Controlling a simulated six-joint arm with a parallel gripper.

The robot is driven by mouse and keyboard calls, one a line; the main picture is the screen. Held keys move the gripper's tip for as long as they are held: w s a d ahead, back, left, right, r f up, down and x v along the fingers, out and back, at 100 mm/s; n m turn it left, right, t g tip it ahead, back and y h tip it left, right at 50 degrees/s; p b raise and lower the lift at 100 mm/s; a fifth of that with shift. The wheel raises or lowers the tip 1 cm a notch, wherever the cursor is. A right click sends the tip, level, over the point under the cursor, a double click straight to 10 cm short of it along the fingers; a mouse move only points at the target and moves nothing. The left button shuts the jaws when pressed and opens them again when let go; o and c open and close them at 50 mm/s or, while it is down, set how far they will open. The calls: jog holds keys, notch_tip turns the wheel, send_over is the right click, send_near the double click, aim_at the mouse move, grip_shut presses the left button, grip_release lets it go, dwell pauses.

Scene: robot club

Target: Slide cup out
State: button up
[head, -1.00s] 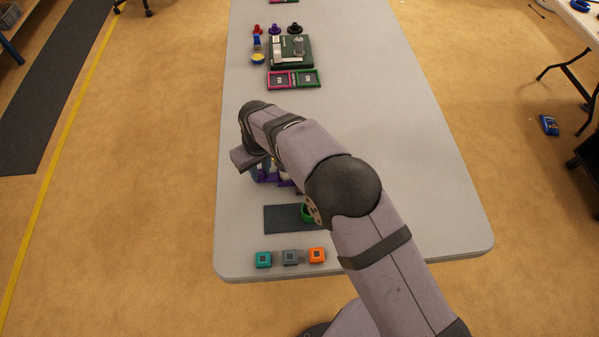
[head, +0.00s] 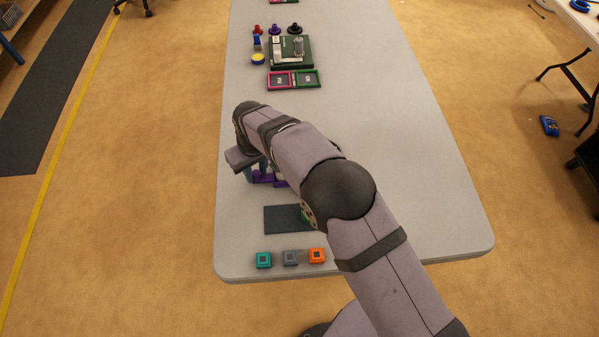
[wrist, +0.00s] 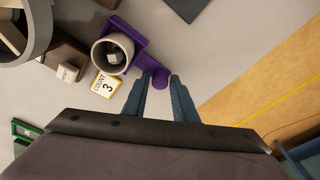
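In the wrist view a pale round cup (wrist: 97,52) sits in a purple holder (wrist: 136,34), with a small grey piece inside it. A purple arm runs from the holder to a round purple knob (wrist: 160,80). My gripper (wrist: 161,77) has its two blue-grey fingers apart, one on each side of the knob. Narrow gaps seem to show beside the knob; contact cannot be told. In the head view the purple holder (head: 263,178) shows partly below my wrist, and my arm hides the cup.
A yellow-edged "COUNT 3" card (wrist: 105,85) lies beside the cup. A large grey ring (wrist: 38,28) and a brown block (wrist: 66,58) stand left of it. A dark mat (head: 282,219) and teal (head: 263,260), grey (head: 290,257) and orange (head: 317,255) blocks lie near the table's front edge.

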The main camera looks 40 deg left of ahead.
jog(key=shift+r+p, duration=1.9)
jog(key=shift+r, duration=1.1)
